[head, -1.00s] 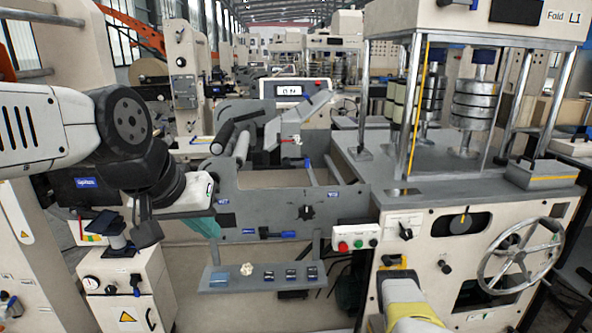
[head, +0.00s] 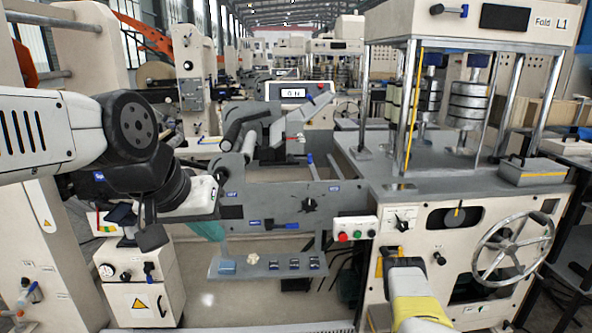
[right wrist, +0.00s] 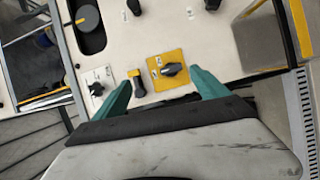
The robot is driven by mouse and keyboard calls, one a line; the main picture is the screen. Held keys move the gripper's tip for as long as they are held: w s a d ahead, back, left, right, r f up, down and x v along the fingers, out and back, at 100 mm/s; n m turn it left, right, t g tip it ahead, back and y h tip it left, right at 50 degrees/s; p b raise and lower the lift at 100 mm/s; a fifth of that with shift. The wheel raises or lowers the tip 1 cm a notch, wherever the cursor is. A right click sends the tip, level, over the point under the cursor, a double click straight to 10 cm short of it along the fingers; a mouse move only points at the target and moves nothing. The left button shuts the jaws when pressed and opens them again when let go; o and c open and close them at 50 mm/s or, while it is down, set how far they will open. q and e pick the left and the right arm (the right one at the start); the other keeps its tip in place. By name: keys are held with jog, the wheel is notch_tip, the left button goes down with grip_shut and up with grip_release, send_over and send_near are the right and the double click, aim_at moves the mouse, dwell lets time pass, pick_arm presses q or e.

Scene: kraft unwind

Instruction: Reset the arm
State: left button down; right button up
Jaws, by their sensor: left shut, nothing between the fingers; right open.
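My left gripper (head: 208,229) shows its teal fingers, shut and empty, beside the left end of the grey machine panel (head: 262,212). The left arm partly hides it. My right arm comes up from the bottom in the head view, in front of the cream machine front (head: 470,275). My right gripper (right wrist: 164,90) is open in the right wrist view, its two teal fingers spread apart. Between and beyond them are a yellow plate with a black rotary switch (right wrist: 172,70) and a smaller black and yellow switch (right wrist: 136,86). Nothing is between the fingers. I cannot tell whether they touch the panel.
A handwheel (head: 512,245) projects at the right. A button box (head: 355,229) sits left of the right arm. A small shelf (head: 268,266) with several small items hangs below the grey panel. A cream cabinet (head: 143,285) stands under the left arm.

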jog(key=w+r+m+g, duration=0.1)
jog(key=w+r+m, duration=0.1)
jog(key=w+r, duration=0.35)
jog(key=w+r+m+g, duration=0.1)
jog(key=w+r+m, duration=0.15)
jog(key=r, duration=0.65)
jog(key=w+r+m+g, duration=0.1)
jog(key=w+r+m, duration=0.1)
jog(key=w+r, duration=0.4)
jog(key=s+a+r+m+g+y, duration=0.15)
jog(key=a+r, duration=0.25)
jog(key=r, duration=0.6)
jog(key=s+a+r+m+g+y, duration=0.1)
jog(key=s+a+r+m+y, duration=0.2)
jog(key=r, duration=0.8)
jog(key=s+a+r+g+y, duration=0.2)
jog(key=s+a+r, duration=1)
jog(key=s+r, duration=0.3)
jog(key=s+a+m+g+y, duration=0.1)
jog(key=s+a, duration=0.2)
jog(key=s, duration=0.9)
jog(key=s+a+g, duration=0.2)
jog(key=s+a, duration=0.1)
jog(key=s, duration=1)
jog(key=shift+s+a+r+m+y, duration=0.2)
jog(key=shift+a+r+m+y, duration=0.1)
jog(key=shift+a+m+y, duration=0.1)
